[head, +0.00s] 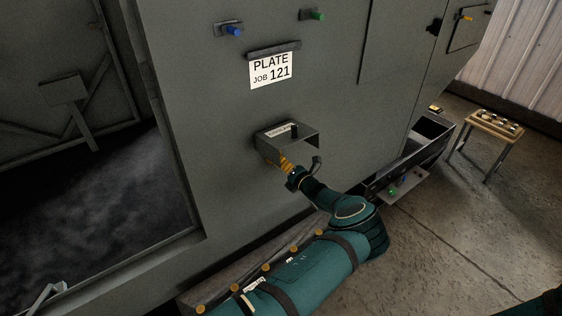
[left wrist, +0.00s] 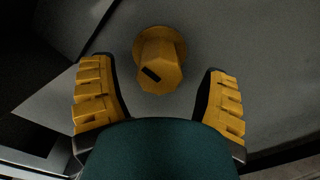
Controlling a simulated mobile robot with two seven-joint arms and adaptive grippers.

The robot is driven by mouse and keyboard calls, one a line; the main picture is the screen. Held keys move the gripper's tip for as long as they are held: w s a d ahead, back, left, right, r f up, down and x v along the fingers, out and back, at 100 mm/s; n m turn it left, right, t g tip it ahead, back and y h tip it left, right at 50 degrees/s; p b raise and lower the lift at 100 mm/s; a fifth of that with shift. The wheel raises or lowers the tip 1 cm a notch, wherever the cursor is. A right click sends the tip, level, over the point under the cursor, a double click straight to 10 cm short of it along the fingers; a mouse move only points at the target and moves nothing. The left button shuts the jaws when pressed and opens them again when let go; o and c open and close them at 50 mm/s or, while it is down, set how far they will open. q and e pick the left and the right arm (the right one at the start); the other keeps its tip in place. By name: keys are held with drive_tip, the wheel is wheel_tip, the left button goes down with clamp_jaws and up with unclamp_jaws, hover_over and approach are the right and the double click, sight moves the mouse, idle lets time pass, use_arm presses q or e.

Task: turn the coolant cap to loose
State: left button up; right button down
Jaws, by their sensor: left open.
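The coolant cap (left wrist: 160,64) is a yellow, many-sided knob on a round flange against a grey surface, with a short black slanted mark on its face. It shows in the left wrist view, upper middle. My left gripper (head: 284,164) reaches under a small grey hood (head: 306,141) on the enclosure wall in the head view, where the cap cannot be made out. In the left wrist view the two yellow-padded fingers (left wrist: 161,92) are spread apart, one on each side of the cap, with visible gaps and no contact. My right gripper is out of view.
A plate sign (head: 270,69) hangs above the hood, below blue (head: 235,30) and green (head: 317,14) knobs. An open grey bin (head: 408,158) stands to the right along the wall. A small wooden stool (head: 494,124) is farther right.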

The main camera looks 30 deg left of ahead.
use_arm(q)
drive_tip(key=shift+x, duration=1.1)
drive_tip(key=c, duration=1.2)
